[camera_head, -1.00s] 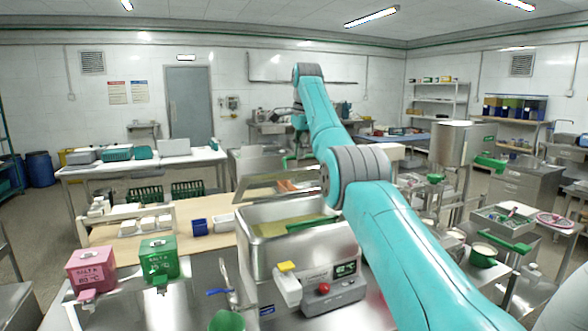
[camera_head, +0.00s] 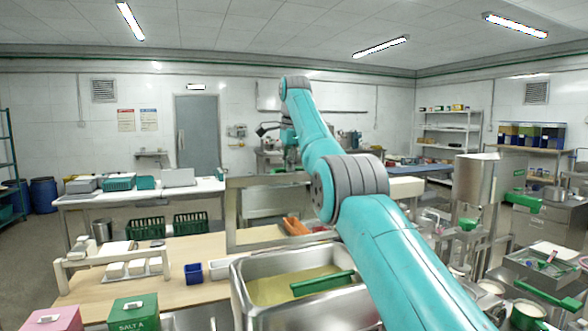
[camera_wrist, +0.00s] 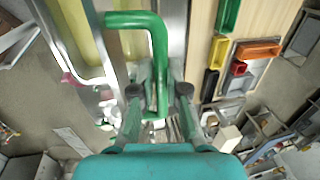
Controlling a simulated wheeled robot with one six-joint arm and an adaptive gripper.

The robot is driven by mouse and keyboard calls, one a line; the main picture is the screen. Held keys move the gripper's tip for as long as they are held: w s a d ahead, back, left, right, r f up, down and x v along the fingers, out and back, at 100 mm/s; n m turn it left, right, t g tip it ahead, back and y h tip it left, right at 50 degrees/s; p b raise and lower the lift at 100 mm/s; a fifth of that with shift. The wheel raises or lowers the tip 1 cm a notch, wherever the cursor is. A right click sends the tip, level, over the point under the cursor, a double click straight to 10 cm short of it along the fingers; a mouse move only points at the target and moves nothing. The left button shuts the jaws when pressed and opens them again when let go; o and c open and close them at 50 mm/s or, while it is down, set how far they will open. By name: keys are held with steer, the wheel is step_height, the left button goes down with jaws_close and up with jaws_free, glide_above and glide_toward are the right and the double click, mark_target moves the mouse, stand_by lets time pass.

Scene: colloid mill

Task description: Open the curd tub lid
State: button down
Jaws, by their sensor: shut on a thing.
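The steel curd tub (camera_head: 240,300) stands at the bottom middle of the head view, with yellowish liquid inside. A metal-framed lid (camera_head: 231,222) stands raised steeply at the tub's far side, and I see through its middle. A green bar (camera_head: 322,282) lies across the tub opening. My gripper (camera_wrist: 160,92) shows in the wrist view, its fingers on both sides of a green U-shaped handle (camera_wrist: 157,45) and closed on it. In the head view my arm partly hides the lid's right side, and the finger contact is too small to tell.
A wooden-topped bench (camera_head: 190,250) lies left of and behind the tub, with a blue container (camera_head: 194,273) and white blocks on it. Salt boxes, one green (camera_head: 134,312), stand at the bottom left. A steel hopper (camera_head: 478,182) stands at the right. Floor shows at far left.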

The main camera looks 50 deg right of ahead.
steer(key=shift+f, duration=0.35)
steer(key=c, duration=1.2)
jaws_free()
steer(key=shift+w, duration=0.1)
steer(key=shift+r, duration=0.2)
